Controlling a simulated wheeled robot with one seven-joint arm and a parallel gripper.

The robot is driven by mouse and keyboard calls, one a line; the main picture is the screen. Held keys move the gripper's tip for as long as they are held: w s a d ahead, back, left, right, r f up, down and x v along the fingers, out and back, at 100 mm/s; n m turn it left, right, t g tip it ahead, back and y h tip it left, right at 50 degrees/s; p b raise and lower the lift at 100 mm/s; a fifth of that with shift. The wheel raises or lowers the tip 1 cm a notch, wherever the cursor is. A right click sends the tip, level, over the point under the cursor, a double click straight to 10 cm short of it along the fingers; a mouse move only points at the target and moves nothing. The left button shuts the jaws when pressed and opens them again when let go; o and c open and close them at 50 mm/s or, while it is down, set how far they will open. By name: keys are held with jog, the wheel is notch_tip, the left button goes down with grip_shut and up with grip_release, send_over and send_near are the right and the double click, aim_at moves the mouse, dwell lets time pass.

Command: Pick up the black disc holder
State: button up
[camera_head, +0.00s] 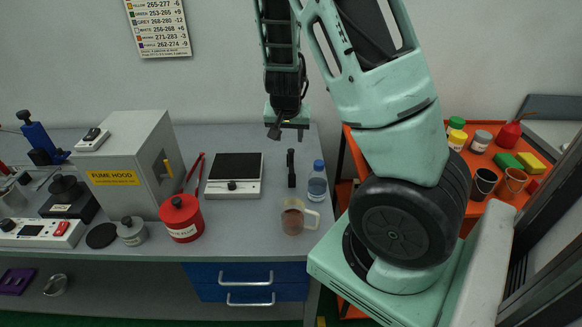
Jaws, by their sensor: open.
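A flat, round black disc (102,235) lies on the grey bench near its front edge, left of a small grey jar; it looks like the black disc holder. Another dark, rounded object (68,187) sits farther back on the left, so I cannot be fully sure which is meant. My gripper (286,131) is open and empty, hanging in the air over the back of the bench. It is far to the right of the black disc and touches nothing that I can see.
A grey fume hood box (128,165) stands behind the disc. The grey jar (131,231) and a red pot (181,218) with red-handled tool stand right of it. A white switch box (40,233) is left. A scale (233,190), mug (293,218) and bottle (317,181) stand farther right.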

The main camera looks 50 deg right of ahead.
aim_at(291, 153)
jog(key=b+x, duration=0.1)
jog(key=x, duration=0.7)
jog(key=shift+f, duration=0.15)
jog(key=shift+p+x, duration=0.5)
jog(key=shift+x, duration=2.15)
jog(key=shift+d, duration=0.1)
grip_shut()
